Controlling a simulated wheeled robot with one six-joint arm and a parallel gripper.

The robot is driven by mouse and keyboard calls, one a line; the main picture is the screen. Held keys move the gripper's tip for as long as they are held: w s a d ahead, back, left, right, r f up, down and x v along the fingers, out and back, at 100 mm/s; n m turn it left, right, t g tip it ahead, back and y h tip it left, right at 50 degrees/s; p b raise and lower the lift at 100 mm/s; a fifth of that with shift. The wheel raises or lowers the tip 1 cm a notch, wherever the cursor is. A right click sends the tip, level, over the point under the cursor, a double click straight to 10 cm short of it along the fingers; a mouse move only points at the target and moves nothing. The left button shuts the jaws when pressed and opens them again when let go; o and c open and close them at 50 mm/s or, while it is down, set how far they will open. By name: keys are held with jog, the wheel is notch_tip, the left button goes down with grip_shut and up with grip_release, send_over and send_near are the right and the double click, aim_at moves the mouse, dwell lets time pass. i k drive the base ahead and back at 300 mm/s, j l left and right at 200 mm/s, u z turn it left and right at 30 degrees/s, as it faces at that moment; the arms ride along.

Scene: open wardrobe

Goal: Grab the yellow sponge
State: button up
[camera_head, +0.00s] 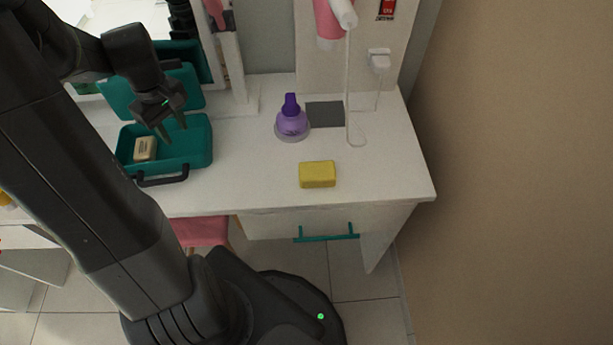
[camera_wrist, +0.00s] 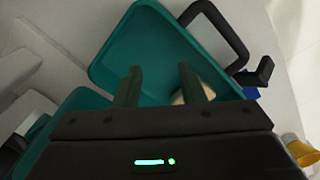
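The yellow sponge (camera_head: 317,174) lies on the white table near its front edge, right of the middle in the head view. It is not in the wrist view. My gripper (camera_head: 171,139) is above the open teal case (camera_head: 201,133), well to the left of the sponge. In the wrist view my gripper (camera_wrist: 159,78) has its two fingers apart with nothing between them. The wrist view looks down into the teal case (camera_wrist: 120,48). A cream block (camera_head: 145,148) lies inside the case and is partly hidden by a finger in the wrist view.
A purple bottle (camera_head: 291,122) stands behind the sponge, with a dark flat square (camera_head: 325,114) beside it. A pink hair dryer (camera_head: 330,22) hangs at the back with its cord down to the table. The tabletop (camera_head: 245,180) between case and sponge is clear.

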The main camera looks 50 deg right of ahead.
aim_at(312, 174)
jog(key=j+z, duration=0.15)
jog(key=z, duration=0.3)
jog(key=i+j+z, duration=0.1)
jog(key=j+z, duration=0.15)
jog(key=z, duration=1.1)
